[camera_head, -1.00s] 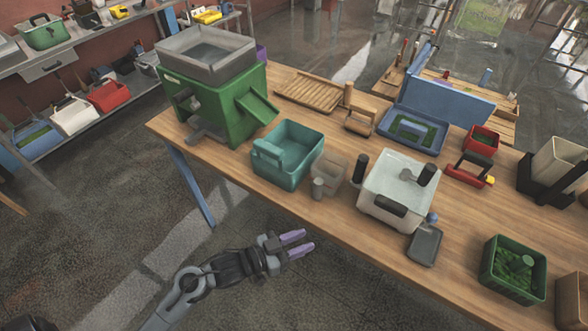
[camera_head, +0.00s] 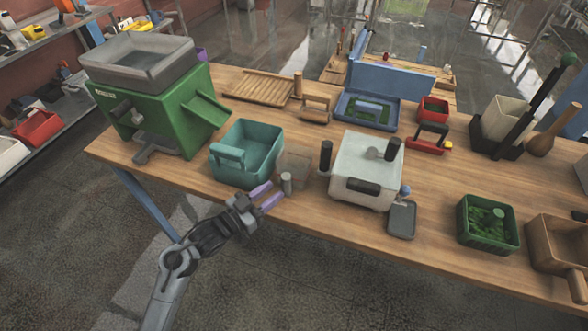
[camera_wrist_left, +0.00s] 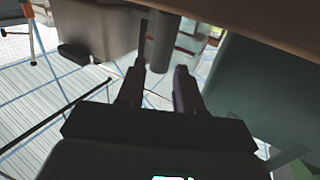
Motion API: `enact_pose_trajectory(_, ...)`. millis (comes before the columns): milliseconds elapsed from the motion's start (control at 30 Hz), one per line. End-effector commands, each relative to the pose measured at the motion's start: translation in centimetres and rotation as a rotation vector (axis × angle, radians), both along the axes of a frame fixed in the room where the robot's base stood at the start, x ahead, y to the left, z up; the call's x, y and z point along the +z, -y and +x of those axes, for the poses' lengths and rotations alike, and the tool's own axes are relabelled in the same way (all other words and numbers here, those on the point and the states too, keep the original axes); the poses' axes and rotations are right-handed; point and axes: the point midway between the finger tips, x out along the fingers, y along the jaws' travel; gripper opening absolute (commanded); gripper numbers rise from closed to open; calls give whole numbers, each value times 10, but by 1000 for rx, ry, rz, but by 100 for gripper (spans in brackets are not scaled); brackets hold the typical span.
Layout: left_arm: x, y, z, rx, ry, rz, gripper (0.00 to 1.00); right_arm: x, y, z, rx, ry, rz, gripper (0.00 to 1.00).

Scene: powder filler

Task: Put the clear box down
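The clear box (camera_head: 294,167) is a small see-through bin standing on the wooden table in the head view, between a teal bin and a white lidded box. A short grey upright handle (camera_head: 287,181) is at its front. My left gripper (camera_head: 272,194) is at the table's front edge, just in front of the clear box, with its purple fingers pointing at the handle. In the left wrist view the fingers (camera_wrist_left: 160,75) are apart, with a grey cylinder (camera_wrist_left: 164,42) just ahead of and between their tips. My right gripper is not in view.
The teal bin (camera_head: 262,142) stands close on the left and the white lidded box (camera_head: 362,166) with black handles on the right. A green machine (camera_head: 150,115) stands farther left. A grey tray (camera_head: 402,220) and a green bin (camera_head: 486,235) are farther right.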

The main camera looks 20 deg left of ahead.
Motion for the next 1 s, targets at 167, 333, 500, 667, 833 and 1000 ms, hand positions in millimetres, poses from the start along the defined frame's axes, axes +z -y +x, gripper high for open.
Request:
enact_pose_trajectory(167, -1, 11, 22, 0, 2, -2, 36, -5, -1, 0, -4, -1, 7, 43)
enact_pose_trajectory(333, -1, 17, 35, 0, 1, 0, 36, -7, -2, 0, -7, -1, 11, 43)
enact_pose_trajectory(500, -1, 18, 37, 1, 0, 1, 36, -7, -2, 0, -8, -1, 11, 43)
enact_pose_trajectory(667, -1, 18, 37, 1, 0, 1, 28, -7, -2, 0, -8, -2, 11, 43)
enact_pose_trajectory(833, -1, 18, 36, 1, 0, 1, 2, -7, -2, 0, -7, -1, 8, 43)
enact_pose_trajectory(1000, 0, 18, 36, 1, 1, 0, 0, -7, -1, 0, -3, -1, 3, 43)
